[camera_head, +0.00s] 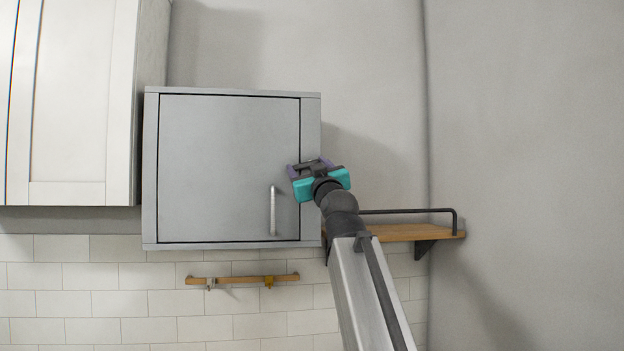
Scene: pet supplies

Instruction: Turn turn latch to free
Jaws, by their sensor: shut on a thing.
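A grey wall cabinet (311,115) hangs in the middle of the view. Its flat grey door (215,165) sits flush in the frame and looks closed. A vertical bar handle (273,211) is on the lower right of the door. My gripper (304,167) is at the right edge of the door, above and right of the handle, over the seam between door and frame. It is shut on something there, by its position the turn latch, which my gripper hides. The latch's angle cannot be seen.
A white cupboard (70,100) is close on the left. A wooden shelf (400,232) with a dark rail is to the right, behind my arm. A wooden rail with hooks (240,281) is on the tiled wall below. The wall at right is bare.

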